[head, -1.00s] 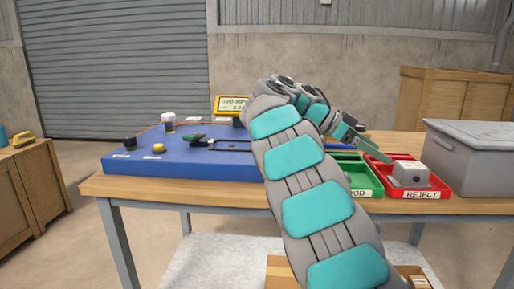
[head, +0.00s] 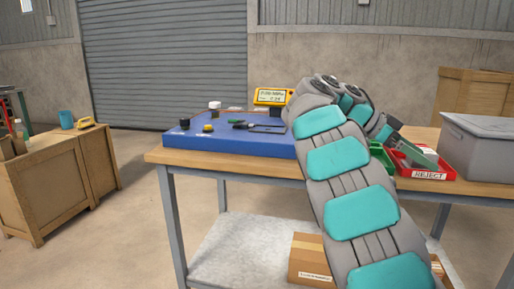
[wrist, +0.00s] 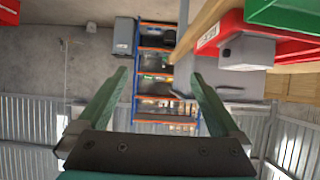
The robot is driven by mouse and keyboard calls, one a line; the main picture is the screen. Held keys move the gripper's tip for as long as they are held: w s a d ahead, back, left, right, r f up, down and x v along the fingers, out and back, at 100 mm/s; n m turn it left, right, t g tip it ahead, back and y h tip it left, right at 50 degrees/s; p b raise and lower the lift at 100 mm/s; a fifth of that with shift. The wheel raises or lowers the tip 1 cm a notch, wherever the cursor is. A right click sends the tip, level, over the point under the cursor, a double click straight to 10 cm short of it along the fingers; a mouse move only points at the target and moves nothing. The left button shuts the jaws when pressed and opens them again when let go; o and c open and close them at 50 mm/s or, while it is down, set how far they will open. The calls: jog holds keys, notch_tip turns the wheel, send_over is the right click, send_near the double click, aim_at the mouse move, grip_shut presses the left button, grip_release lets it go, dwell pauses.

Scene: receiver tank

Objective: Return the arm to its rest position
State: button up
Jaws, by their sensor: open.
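My arm rises from the lower right of the head view and bends over the workbench (head: 235,165).
A grey bin (head: 482,148) stands right of the tray. Wooden cabinets (head: 55,180) stand at the left, with open floor between. A shelf rack (wrist: 160,85) is far off.

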jog(key=s+a+f+n+y, duration=0.25)
jog(key=s+f+n, duration=0.4)
jog(key=s, duration=0.35)
jog(key=s+a+f+n+y, duration=0.4)
jog(key=s+a+f+n, duration=0.3)
jog(key=s, duration=0.6)
jog(key=s+a+f+n+t+y, duration=0.1)
jog(key=s+a+f+n+y, duration=0.4)
jog(key=s+a+f, duration=0.7)
notch_tip(320, 180, down, 2)
jog(key=shift+s+a+f+n, duration=0.15)
jog(key=shift+s+a+n, duration=0.25)
jog(key=shift+n, duration=0.45)
jog(key=shift+s+d, duration=0.1)
